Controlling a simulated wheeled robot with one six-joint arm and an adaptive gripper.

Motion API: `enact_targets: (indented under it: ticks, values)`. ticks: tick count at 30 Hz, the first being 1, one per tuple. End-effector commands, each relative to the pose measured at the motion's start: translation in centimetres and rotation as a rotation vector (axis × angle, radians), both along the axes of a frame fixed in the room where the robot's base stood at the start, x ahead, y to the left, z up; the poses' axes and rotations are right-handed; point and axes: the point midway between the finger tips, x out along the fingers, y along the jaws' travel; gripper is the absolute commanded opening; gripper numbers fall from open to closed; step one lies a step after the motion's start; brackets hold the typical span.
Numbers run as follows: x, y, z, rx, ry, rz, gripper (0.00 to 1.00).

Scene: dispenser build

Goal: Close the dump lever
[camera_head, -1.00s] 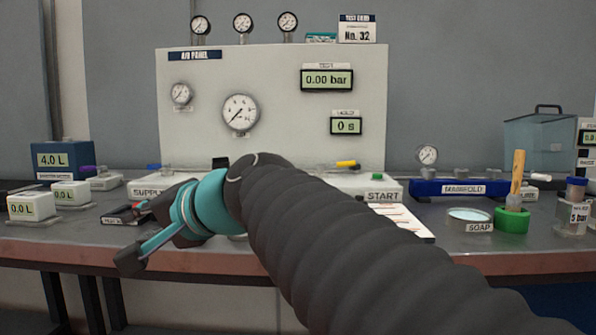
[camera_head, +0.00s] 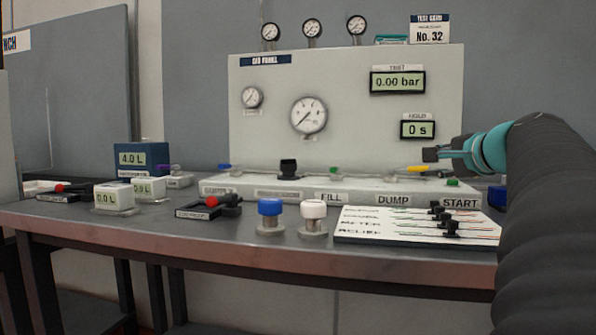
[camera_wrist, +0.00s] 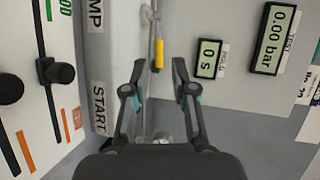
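The dump lever has a yellow handle (camera_head: 418,168) and sits above the DUMP label (camera_head: 393,201) on the panel's base ledge. The handle points right and looks roughly in line with the thin pipe. In the wrist view the yellow handle (camera_wrist: 159,53) lies at the top, just ahead of the gap between my fingertips. My gripper (camera_head: 430,154) is at the panel's right side, by the handle. In the wrist view my gripper (camera_wrist: 158,66) is open and empty, one finger on each side of the handle's line. I see no contact.
Green (camera_head: 335,171) and blue (camera_head: 224,166) levers and a black knob (camera_head: 288,167) stand farther left along the ledge. The START label (camera_head: 460,203) and a green button (camera_head: 453,182) are at the right. A white board (camera_head: 370,228) with black sliders lies in front.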

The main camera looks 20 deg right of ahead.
Motion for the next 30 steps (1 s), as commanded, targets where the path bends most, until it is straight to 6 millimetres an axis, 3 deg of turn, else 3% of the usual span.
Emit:
enact_targets:
  ticks: [3, 8, 24, 30]
  values:
    - [-1.0, -2.1, 0.0, 0.007, -0.004, -0.031, 0.26]
    - [-0.5, -2.8, -0.2, 0.01, -0.004, -0.038, 0.26]
    - [8.6, -4.3, -2.2, 0.01, -0.002, -0.037, 0.26]
    - [11.0, -4.7, -2.8, 0.009, -0.003, -0.038, 0.26]
